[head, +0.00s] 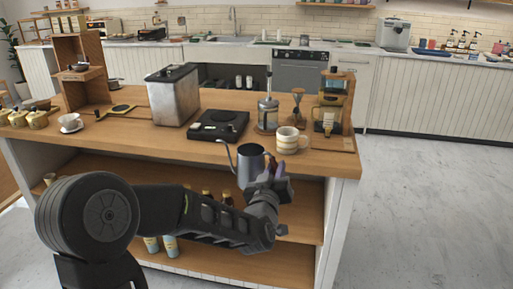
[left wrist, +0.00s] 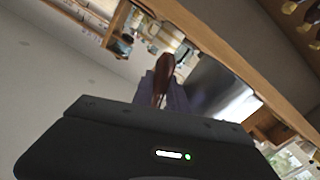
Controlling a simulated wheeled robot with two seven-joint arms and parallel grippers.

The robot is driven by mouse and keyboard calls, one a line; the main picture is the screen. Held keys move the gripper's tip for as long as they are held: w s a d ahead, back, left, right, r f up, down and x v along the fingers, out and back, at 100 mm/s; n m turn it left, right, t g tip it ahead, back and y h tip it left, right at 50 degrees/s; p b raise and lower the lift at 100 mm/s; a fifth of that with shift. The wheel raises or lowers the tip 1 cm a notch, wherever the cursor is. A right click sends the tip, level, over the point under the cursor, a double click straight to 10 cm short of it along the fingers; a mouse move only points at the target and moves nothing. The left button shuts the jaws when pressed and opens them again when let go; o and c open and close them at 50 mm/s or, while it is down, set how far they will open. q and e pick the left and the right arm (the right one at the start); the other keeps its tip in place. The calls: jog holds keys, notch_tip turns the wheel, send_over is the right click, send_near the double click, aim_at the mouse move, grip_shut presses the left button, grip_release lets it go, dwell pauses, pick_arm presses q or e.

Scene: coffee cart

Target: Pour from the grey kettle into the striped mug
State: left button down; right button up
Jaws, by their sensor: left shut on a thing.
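The grey kettle (head: 250,166) is in front of the counter's front edge, upright, with its thin curved spout pointing left. My left gripper (head: 268,178) is shut on the kettle's handle side and holds it in the air. In the left wrist view, the brown handle (left wrist: 164,75) shows between the fingers, and the kettle's grey body (left wrist: 205,85) is beside it. The striped mug (head: 288,141), cream and tan, stands upright on the counter near its front edge, behind and right of the kettle. The mug's inside cannot be seen. My right gripper is not in view.
A French press (head: 268,113), a wooden-handled tool (head: 297,106) and a wooden stand (head: 335,100) are behind the mug. A black scale (head: 218,125) and a metal box (head: 173,95) stand left.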

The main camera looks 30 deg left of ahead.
pick_arm(q)
jog(key=s+d+f+m+h, duration=0.1)
jog(key=d+f+m+h, duration=0.2)
jog(key=d+f, duration=0.9)
notch_tip(320, 180, down, 2)
jog(key=shift+s+d+f+m+t+h, duration=0.2)
jog(key=shift+d+f+m+t+h, duration=0.15)
jog(key=shift+h, duration=0.75)
jog(key=shift+r, duration=0.1)
